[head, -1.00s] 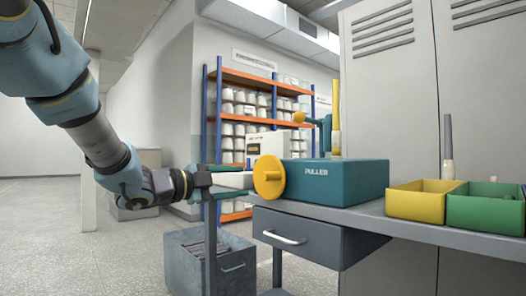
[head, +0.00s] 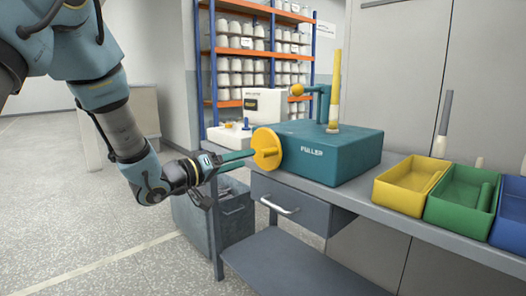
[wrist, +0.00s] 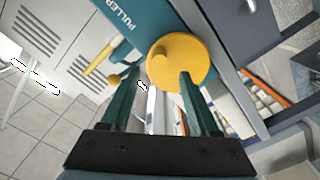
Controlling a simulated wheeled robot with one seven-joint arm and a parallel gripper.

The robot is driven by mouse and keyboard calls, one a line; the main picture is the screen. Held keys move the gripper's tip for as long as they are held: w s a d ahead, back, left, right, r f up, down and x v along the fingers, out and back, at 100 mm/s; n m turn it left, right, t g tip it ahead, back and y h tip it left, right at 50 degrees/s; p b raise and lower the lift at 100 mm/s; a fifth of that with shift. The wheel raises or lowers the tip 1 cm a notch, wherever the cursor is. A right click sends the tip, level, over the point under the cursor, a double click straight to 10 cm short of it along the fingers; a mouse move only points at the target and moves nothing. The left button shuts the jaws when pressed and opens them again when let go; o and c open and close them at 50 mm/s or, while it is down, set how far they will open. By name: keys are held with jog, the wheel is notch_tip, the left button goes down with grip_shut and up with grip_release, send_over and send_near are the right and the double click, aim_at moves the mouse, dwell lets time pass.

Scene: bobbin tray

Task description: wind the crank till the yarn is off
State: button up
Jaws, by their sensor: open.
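The teal puller box (head: 345,158) stands on the grey bench. Its crank is a yellow disc (head: 267,150) on the left side with a short handle peg; the disc (wrist: 185,75) and its round knob (wrist: 162,52) face me in the wrist view. A tall bobbin (head: 335,85) stands upright on the box, yellow above and pale below; how much yarn it carries I cannot tell. A teal arm with a yellow ball (head: 297,90) is beside it. My gripper (head: 246,157) is open just left of the disc. In the wrist view its fingers (wrist: 152,90) are apart, with nothing held; contact with the knob is unclear.
Yellow (head: 388,194), green (head: 448,217) and blue (head: 505,232) trays line the bench at right. A drawer (head: 290,205) is under the box. A grey bin (head: 232,222) stands on the floor below my gripper. Shelves of cones are behind.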

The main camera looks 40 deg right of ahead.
aim_at(257, 155)
jog(key=d, duration=0.8)
jog(key=shift+s, duration=0.2)
grip_shut()
